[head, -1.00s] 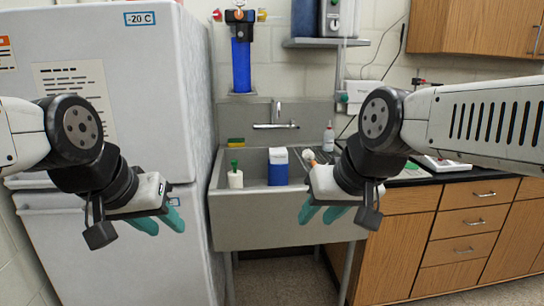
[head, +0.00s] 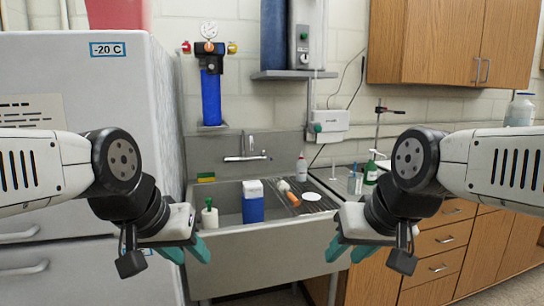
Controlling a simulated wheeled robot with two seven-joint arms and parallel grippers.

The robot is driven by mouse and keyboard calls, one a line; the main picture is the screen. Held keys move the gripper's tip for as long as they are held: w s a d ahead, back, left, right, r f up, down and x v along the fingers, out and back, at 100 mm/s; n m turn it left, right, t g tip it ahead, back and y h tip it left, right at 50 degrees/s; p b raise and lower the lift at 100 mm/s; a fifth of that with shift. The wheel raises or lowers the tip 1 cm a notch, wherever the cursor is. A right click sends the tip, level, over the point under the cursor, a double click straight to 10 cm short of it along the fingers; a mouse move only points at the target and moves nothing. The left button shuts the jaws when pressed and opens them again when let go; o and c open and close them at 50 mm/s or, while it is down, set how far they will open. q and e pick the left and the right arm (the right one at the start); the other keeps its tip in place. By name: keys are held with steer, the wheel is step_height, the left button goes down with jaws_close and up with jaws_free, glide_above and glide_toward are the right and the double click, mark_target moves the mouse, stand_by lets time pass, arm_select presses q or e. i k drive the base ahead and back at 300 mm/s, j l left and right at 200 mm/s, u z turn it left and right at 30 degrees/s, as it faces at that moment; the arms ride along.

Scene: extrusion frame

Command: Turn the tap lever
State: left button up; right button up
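The metal tap (head: 246,148) is on the wall panel at the back of the sink (head: 285,240), with a spout and a horizontal bar whose lever is too small to make out clearly. My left gripper (head: 188,254) is in front of the sink's left front corner, its teal fingers apart and nothing between them. My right gripper (head: 347,250) is in front of the sink's right front corner, also with teal fingers apart and empty. Both grippers are well short of the tap and touch nothing visible.
A blue-and-white container (head: 253,203) and a white bottle with green top (head: 210,215) stand in the sink's left part. An orange-handled brush (head: 290,195) lies to the right. A freezer (head: 90,90) borders the left; wooden drawers (head: 445,238) the right.

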mark_target(264, 152)
steer(key=i+l, duration=0.1)
steer(key=i, duration=0.45)
steer(key=i+l+u, duration=0.1)
steer(key=i, duration=0.45)
steer(key=i+l, duration=0.2)
steer(key=i, duration=0.35)
